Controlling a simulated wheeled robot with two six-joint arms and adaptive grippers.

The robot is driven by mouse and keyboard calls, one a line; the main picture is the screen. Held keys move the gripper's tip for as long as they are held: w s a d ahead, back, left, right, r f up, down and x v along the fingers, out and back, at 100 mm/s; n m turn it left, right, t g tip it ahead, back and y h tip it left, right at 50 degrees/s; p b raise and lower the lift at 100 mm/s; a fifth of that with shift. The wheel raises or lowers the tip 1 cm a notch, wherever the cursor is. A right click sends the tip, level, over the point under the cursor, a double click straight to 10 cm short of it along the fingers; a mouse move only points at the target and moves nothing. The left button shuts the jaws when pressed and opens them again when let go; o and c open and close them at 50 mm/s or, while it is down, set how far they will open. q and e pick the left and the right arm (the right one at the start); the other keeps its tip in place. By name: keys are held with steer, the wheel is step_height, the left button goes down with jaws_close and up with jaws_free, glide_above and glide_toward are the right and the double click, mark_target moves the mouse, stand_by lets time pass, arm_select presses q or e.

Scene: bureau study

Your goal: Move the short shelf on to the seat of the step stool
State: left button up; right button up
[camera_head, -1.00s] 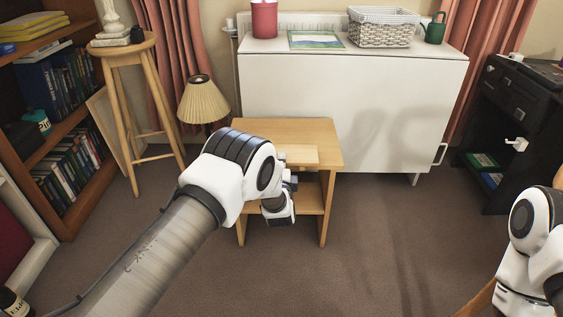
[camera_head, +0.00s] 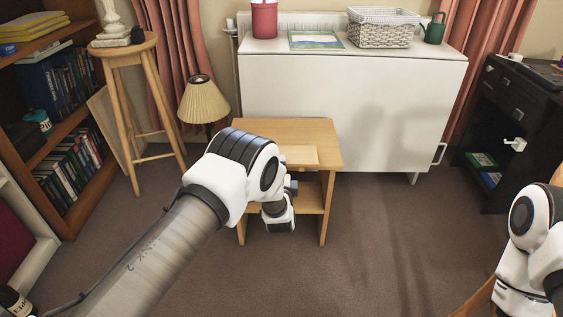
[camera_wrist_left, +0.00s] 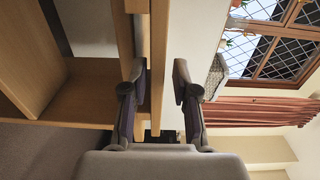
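The step stool is light wood, with a flat seat (camera_head: 270,130) and a lower shelf, in the middle of the head view. The short shelf (camera_head: 298,155) is a small pale board at the front right of the seat. In the left wrist view the short shelf (camera_wrist_left: 159,50) appears as a narrow board edge-on between my left gripper's fingers (camera_wrist_left: 160,88). The fingers stand apart, one on each side of it, with a visible gap on the right. My right gripper is out of view.
A white cabinet (camera_head: 350,105) stands behind the stool, with a basket (camera_head: 382,30) on top. A lamp (camera_head: 203,103) and a tall wooden stool (camera_head: 123,53) are at left, beside a bookcase.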

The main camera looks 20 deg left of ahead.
arm_select(q)
steer(key=shift+p+v, duration=1.3)
steer(key=shift+v, duration=0.9)
steer(key=o, duration=0.6)
steer(key=p+v, duration=0.2)
steer(key=v, duration=0.3)
steer(key=shift+p, duration=0.4)
